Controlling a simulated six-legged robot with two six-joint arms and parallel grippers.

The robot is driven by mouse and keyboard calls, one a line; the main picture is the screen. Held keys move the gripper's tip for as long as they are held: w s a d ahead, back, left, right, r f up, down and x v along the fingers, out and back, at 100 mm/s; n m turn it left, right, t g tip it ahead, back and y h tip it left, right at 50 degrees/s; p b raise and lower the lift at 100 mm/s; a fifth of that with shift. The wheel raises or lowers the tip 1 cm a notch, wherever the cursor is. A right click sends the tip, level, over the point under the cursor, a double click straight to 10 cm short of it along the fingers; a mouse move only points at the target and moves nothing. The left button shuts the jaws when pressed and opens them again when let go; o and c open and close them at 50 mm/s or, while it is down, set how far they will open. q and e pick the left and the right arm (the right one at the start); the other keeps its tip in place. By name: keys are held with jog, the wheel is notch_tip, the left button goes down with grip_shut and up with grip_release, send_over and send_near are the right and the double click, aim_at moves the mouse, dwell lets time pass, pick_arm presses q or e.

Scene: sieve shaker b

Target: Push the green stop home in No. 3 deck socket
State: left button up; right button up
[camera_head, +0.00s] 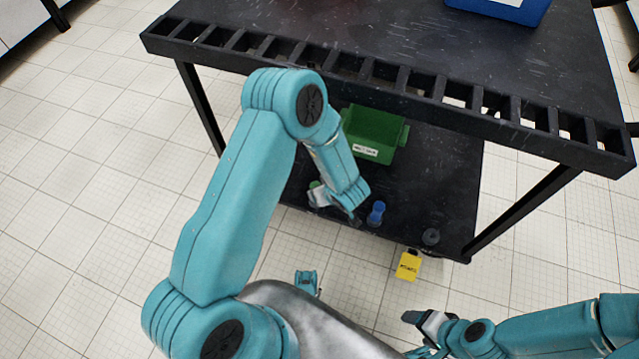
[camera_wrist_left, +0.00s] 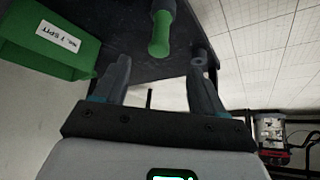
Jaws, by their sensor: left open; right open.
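The green stop (camera_wrist_left: 160,32) is a short rod with thicker ends, seen on the dark lower shelf in the left wrist view. In the head view only a bit of green (camera_head: 315,185) shows beside my left gripper (camera_head: 334,207). My left gripper (camera_wrist_left: 161,78) is open, and the stop lies beyond its fingertips, roughly in line with the gap. Whether the stop sits in a socket cannot be told. A small dark round piece with a hole (camera_wrist_left: 199,55) shows by the right-hand finger. No socket marked No. 3 is readable. My right gripper (camera_head: 412,334) is open and empty, low in front.
A green bin (camera_head: 374,130) with a white label stands on the lower shelf (camera_head: 450,195). A blue piece (camera_head: 376,213) and a dark round piece (camera_head: 431,237) stand near its front edge. A yellow tag (camera_head: 408,265) hangs there. The slotted tabletop edge (camera_head: 400,80) overhangs the shelf.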

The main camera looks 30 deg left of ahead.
pick_arm(q)
jog(key=p+v, duration=0.1)
jog(key=v, duration=0.3)
jog(key=shift+r, duration=0.15)
dwell(0.4)
jog(key=s+d+f+m+g+h, duration=0.3)
jog(key=s+d+m+h, duration=0.7)
jog(key=s, duration=0.6)
notch_tip(320, 180, up, 27)
jog(key=d+p, duration=0.1)
jog(key=p, duration=2.5)
jog(key=shift+s+d, duration=0.3)
jog(key=shift+s, duration=0.1)
jog(key=shift+f, duration=0.15)
